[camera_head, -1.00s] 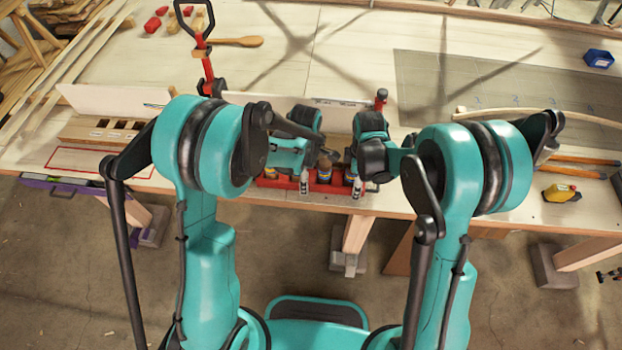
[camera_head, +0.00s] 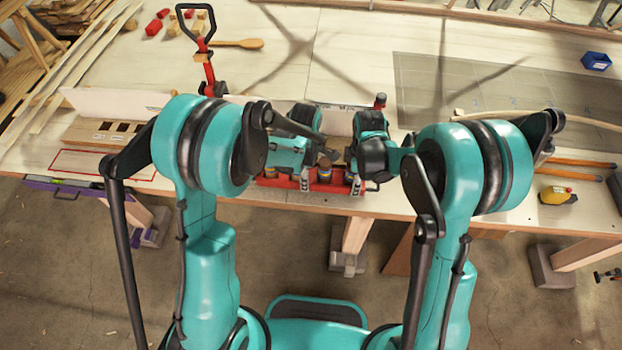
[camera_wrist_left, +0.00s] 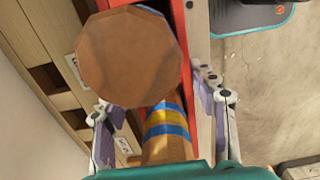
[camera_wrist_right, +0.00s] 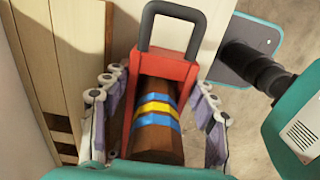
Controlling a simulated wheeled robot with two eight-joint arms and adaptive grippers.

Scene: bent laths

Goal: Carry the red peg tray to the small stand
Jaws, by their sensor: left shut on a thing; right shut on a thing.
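The red peg tray (camera_head: 322,187) lies lengthwise along the table's front edge, largely hidden by my wrists. It holds upright wooden pegs (camera_wrist_right: 157,115) with blue and yellow bands; one peg top (camera_wrist_left: 131,60) looms large in the left wrist view. A dark loop handle (camera_wrist_right: 145,33) rises from the tray's red end. My left gripper (camera_wrist_left: 165,115) and right gripper (camera_wrist_right: 158,108) are shut on the tray, their fingers at its two sides. I cannot tell whether it is clear of the table. I cannot make out for certain which thing is the small stand.
A slotted wooden block (camera_head: 88,132) sits left of the tray, behind a red outlined rectangle (camera_head: 72,165). A pale upright board (camera_head: 110,101) and a red-handled tool (camera_head: 207,70) stand behind. A yellow tool (camera_head: 557,195) lies at right. The table's middle back is mostly clear.

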